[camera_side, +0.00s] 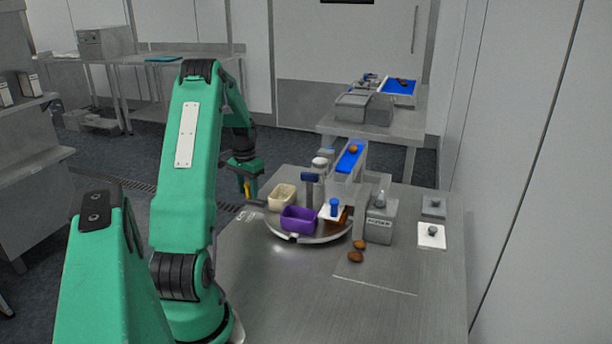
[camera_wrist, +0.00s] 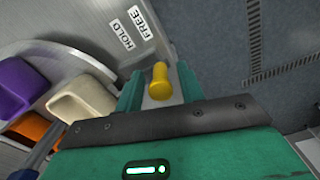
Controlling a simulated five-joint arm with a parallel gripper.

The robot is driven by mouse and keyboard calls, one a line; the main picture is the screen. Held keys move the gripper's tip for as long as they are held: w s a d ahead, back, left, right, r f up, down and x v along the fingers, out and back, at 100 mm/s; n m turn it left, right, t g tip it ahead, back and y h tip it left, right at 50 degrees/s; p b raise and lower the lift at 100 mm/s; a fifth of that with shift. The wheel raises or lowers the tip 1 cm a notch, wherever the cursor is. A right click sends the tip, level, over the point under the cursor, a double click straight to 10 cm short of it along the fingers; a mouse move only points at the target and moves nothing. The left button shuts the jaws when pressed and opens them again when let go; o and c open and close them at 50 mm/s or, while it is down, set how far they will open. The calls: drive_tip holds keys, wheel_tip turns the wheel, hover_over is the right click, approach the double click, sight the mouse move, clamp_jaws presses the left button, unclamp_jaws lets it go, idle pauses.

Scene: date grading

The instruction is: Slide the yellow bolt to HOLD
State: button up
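The yellow bolt (camera_wrist: 161,82) shows in the wrist view as a round-headed knob between the two green fingers of my gripper (camera_wrist: 159,88). The fingers stand apart, one on each side, with narrow gaps beside the knob; the gripper looks open. The words HOLD (camera_wrist: 127,36) and FREE (camera_wrist: 141,20) are on white labels beyond the fingers, HOLD left of FREE. In the side view my gripper (camera_side: 248,188) points down near the table's left edge, with a small yellow patch at its fingers. The bolt's lower part is hidden.
Two dates (camera_side: 356,257) lie on the table, whose front is clear.

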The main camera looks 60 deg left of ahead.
sight(258, 200)
drive_tip(key=shift+f, duration=0.15)
drive_tip(key=shift+c, duration=0.5)
clamp_jaws()
drive_tip(key=shift+w+d, duration=1.2)
drive_tip(key=shift+w, duration=0.05)
drive_tip(key=shift+o, duration=0.5)
unclamp_jaws()
wheel_tip(258, 200, up, 8)
